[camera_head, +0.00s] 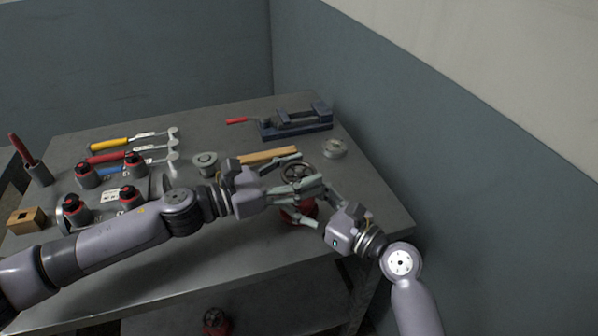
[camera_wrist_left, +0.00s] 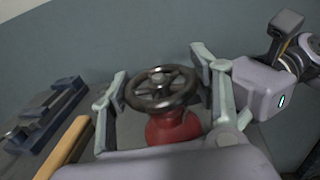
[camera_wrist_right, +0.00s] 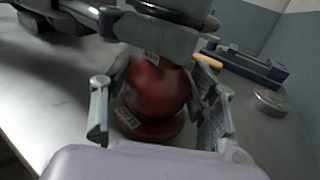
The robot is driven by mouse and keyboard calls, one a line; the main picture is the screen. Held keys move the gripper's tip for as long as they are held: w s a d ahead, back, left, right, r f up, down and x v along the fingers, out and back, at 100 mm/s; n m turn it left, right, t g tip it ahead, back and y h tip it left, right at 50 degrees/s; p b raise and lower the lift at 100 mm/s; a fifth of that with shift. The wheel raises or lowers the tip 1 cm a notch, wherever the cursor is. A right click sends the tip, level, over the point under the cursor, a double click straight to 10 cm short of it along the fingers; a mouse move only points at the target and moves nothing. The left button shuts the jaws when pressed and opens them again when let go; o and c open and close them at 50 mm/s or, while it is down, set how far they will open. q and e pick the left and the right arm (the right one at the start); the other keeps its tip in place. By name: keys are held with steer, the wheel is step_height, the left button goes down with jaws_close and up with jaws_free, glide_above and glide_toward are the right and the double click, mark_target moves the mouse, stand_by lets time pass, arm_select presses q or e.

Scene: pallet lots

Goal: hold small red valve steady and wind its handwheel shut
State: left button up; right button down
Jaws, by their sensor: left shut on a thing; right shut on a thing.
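The small red valve (camera_head: 306,209) stands upright near the right front of the table, partly hidden by my grippers. Its dark spoked handwheel (camera_head: 297,172) is on top and also shows in the left wrist view (camera_wrist_left: 162,88), above the red body (camera_wrist_left: 172,128). My left gripper (camera_head: 305,184) is shut on the handwheel, one finger on each side of the rim. My right gripper (camera_head: 308,208) is shut on the round red body (camera_wrist_right: 155,88) below, its fingers at either side. The exact finger contacts are partly hidden.
A blue vise (camera_head: 295,122) and a round metal part (camera_head: 334,148) lie behind the valve. A wooden-handled tool (camera_head: 268,155) lies close to my left gripper. Several handled tools and red-black parts fill the left of the table (camera_head: 215,255). The wall is close on the right.

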arm_select(q)
steer(key=o, duration=1.2)
steer(key=shift+c, duration=0.2)
steer(key=v, duration=1.2)
